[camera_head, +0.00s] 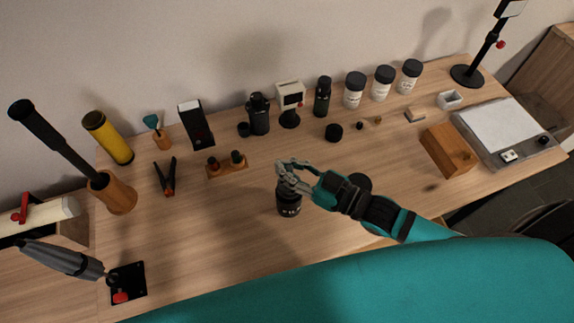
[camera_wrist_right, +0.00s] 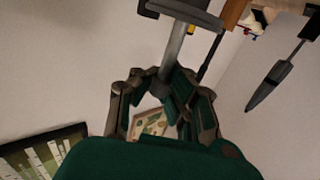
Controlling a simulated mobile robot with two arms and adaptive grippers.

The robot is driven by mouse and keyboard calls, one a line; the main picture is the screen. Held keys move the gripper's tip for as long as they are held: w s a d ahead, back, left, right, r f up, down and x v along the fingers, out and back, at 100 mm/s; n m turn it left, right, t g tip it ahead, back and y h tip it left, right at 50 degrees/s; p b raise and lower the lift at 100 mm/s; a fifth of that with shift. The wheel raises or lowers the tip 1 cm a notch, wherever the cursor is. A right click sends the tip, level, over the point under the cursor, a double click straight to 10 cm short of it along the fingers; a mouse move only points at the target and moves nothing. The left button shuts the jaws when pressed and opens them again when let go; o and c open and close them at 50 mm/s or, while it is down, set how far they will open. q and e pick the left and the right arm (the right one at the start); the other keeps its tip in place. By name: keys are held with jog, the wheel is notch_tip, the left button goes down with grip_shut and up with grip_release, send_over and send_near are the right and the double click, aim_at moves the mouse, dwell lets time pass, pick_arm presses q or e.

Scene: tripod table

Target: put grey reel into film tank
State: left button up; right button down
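The film tank (camera_head: 290,207), a small black cylinder with white marks, stands upright near the middle of the table. My right gripper (camera_head: 291,172) is directly above it, its arm coming from the right. In the right wrist view the fingers of my right gripper (camera_wrist_right: 162,92) close around the end of a grey post, which I take to be the stem of the grey reel (camera_wrist_right: 174,58). A wide dark disc or rim crosses the far end of the stem. I cannot tell how far the reel is inside the tank. My left gripper is not in view.
A black round piece (camera_head: 359,182) is partly hidden behind my right wrist. A low wooden rack (camera_head: 227,167), a black cap (camera_head: 334,132) and several bottles stand behind. A wooden box (camera_head: 449,150) is at right.

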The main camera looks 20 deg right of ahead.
dwell(0.4)
jog(key=shift+f+b, duration=2)
jog(key=shift+f, duration=1.3)
jog(key=c, duration=1.4)
grip_release()
jog(key=v, duration=1.2)
